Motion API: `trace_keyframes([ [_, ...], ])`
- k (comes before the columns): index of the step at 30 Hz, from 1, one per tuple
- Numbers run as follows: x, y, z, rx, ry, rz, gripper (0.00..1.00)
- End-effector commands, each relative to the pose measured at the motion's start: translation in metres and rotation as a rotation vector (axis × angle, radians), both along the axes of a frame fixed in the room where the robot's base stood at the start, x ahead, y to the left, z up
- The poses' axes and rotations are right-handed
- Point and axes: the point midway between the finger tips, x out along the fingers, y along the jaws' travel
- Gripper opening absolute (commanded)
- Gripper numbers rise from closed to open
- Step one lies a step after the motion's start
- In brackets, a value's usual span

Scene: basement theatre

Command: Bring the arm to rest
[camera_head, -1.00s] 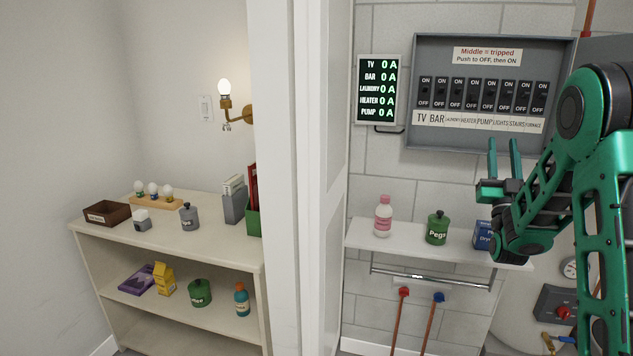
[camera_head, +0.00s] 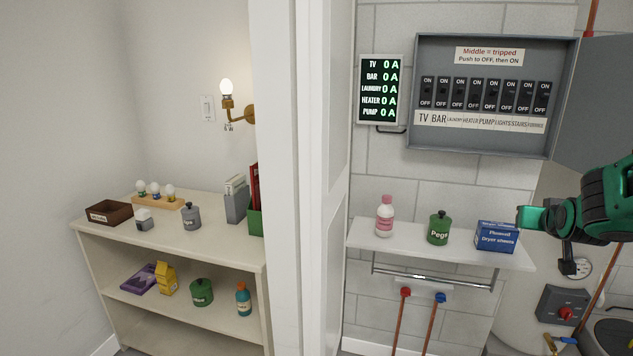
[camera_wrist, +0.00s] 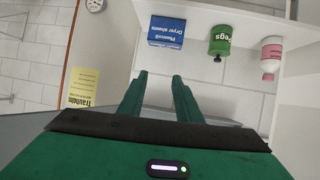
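My green arm reaches in from the right edge of the head view. My gripper (camera_head: 528,217) is at the right, in front of the wall and close beside the blue box in the picture. In the wrist view its two green fingers (camera_wrist: 158,88) stand apart with nothing between them, so it is open and empty. The breaker panel (camera_head: 483,95) is on the wall above and left of it, its grey door (camera_head: 597,105) swung out to the right. The switches are too small to read surely.
A wall shelf (camera_head: 370,236) holds a pink bottle (camera_head: 384,216), green pegs jar (camera_head: 438,228) and blue dryer-sheets box (camera_head: 496,236). A meter display (camera_head: 380,90) reads 0 A throughout. A white door frame (camera_head: 285,180) separates the shelving unit (camera_head: 170,246) at left.

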Motion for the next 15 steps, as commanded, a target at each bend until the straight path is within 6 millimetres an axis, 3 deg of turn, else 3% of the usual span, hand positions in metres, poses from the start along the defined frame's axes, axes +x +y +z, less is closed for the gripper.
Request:
trace_keyframes([
  [8,-0.125,0.023,-0.053,0.190,0.379,-0.070,0.31],
  [15,-0.248,0.064,-0.082,0.373,0.698,-0.122,0.31],
])
